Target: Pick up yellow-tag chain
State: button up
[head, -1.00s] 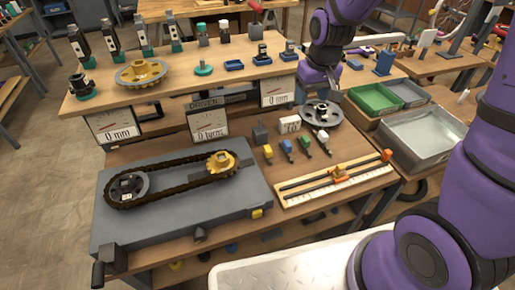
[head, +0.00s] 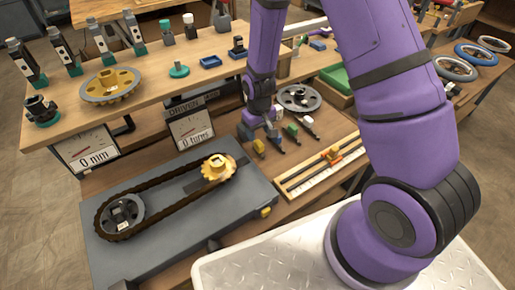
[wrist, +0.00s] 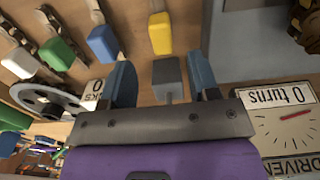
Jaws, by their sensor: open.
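The yellow tag (head: 259,146) of the yellow-tag chain lies on the bench at the left end of a row of tags. In the wrist view the yellow tag (wrist: 160,33) is ahead of my fingers, with a small part of dark chain at the top edge. My gripper (wrist: 163,82) is open and empty, its two blue-grey fingers apart. A grey block (wrist: 167,77) shows between the fingers, below them. In the head view my gripper (head: 260,124) hangs just behind the yellow tag, apart from it.
Blue (wrist: 102,42), green (wrist: 57,54) and white (wrist: 18,62) tags lie beside the yellow one. A dark chain (head: 150,190) loops two sprockets on a grey plate to the left. A dial (head: 192,130) stands close left of my gripper; a ruler board (head: 320,165) lies right.

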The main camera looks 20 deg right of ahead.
aim_at(259, 143)
jog(key=shift+s+a+f, duration=0.1)
jog(key=shift+f, duration=1.8)
jog(key=shift+s+f, duration=0.1)
jog(key=shift+f, duration=1.75)
jog(key=c, duration=1)
